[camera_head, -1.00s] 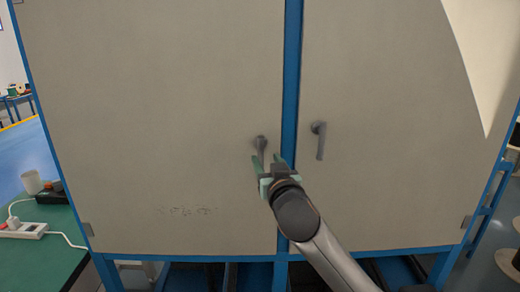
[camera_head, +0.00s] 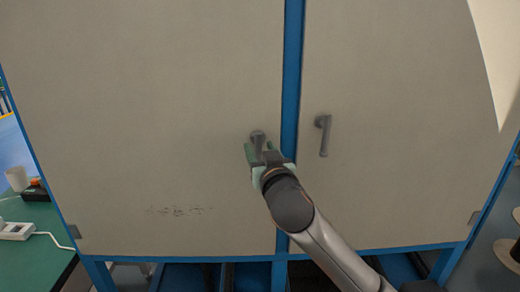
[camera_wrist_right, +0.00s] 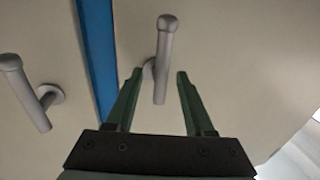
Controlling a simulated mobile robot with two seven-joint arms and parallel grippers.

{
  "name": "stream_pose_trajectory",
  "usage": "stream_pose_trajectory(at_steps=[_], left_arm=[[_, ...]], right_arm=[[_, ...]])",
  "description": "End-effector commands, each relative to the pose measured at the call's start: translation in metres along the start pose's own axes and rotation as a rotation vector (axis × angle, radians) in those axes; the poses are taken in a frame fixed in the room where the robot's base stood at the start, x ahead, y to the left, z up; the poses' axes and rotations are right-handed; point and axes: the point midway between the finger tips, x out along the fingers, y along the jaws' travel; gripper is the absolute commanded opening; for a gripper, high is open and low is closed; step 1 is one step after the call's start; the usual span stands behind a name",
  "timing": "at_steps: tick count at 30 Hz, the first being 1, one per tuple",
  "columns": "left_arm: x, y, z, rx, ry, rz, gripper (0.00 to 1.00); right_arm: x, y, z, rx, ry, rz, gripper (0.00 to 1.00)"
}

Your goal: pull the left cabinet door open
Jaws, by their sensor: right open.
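The left cabinet door (camera_head: 140,110) is a large beige panel and is closed in its blue frame. Its grey lever handle (camera_head: 257,134) sits near the door's right edge, beside the blue centre post. My right gripper (camera_head: 259,148) is at this handle, its green fingers pointing at the door. In the right wrist view the gripper (camera_wrist_right: 160,75) is open, with the handle (camera_wrist_right: 161,82) between its fingers and gaps on both sides. I cannot tell how deep the handle reaches between them. My left gripper is not in view.
The blue centre post (camera_head: 291,90) stands just right of the gripper. The right door (camera_head: 400,120) is closed, with its own handle (camera_head: 324,135) hanging down.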

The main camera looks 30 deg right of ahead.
Motion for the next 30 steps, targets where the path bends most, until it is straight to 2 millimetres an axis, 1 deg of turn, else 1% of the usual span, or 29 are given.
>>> stream_pose_trajectory(at_steps=[1,2,15,16,30], left_arm=[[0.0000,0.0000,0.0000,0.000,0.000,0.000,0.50],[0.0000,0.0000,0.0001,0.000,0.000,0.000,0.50],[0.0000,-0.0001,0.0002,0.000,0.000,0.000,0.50],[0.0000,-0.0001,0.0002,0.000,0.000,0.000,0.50],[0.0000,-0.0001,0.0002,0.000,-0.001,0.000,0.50]], right_arm=[[0.0000,0.0001,0.0001,0.000,0.000,0.000,0.53],[0.0000,0.0001,0.0001,0.000,0.000,0.000,0.51],[0.0002,0.0002,0.0000,0.000,0.000,0.000,0.02],[0.0002,0.0003,0.0000,0.000,0.000,0.001,0.00],[0.0003,0.0005,-0.0003,0.000,0.000,0.001,0.00]])
